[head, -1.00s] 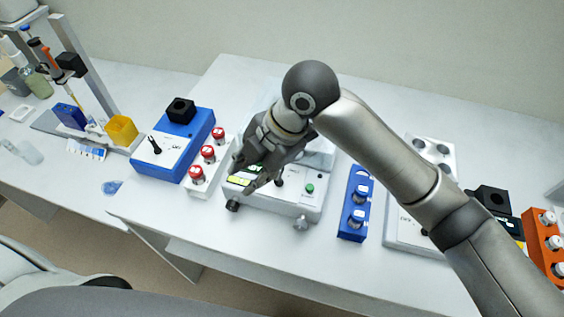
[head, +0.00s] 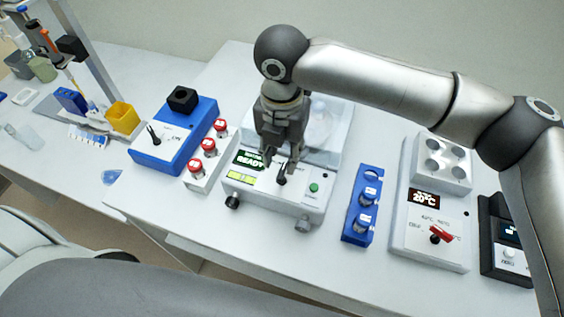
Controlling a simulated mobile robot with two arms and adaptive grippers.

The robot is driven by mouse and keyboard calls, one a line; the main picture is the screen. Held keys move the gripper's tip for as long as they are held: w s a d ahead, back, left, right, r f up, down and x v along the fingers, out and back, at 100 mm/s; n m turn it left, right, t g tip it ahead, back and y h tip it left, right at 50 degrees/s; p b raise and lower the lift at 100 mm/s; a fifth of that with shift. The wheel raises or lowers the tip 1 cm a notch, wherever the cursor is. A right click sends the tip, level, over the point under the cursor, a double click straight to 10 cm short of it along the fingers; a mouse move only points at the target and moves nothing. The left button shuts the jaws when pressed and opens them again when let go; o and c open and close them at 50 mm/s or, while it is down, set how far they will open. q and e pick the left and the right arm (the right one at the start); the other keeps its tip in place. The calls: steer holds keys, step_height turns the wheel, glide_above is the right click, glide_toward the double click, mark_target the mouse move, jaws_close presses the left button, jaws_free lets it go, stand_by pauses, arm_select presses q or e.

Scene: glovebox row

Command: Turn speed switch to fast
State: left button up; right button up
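My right gripper (head: 279,164) points down over the front panel of a white device (head: 266,199) in the middle of the table. Its two fingertips are apart, just above and behind a small black switch lever (head: 281,179); contact cannot be told. The panel has a green display reading READY (head: 248,158), a yellow-green strip (head: 240,176) and a green button (head: 314,187). The switch's printed labels are too small to read. A blue device (head: 174,140) to the left also has a black lever (head: 154,137). My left gripper is out of view.
A white rack with red-capped vials (head: 209,146) stands close left of the white device. A blue vial rack (head: 361,208) stands to its right. Farther right is a heater block with a red lever (head: 441,236). The table front is clear.

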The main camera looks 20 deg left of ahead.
mark_target(282, 171)
steer(key=shift+f+p, duration=0.35)
steer(key=shift+f, duration=2.15)
jaws_close()
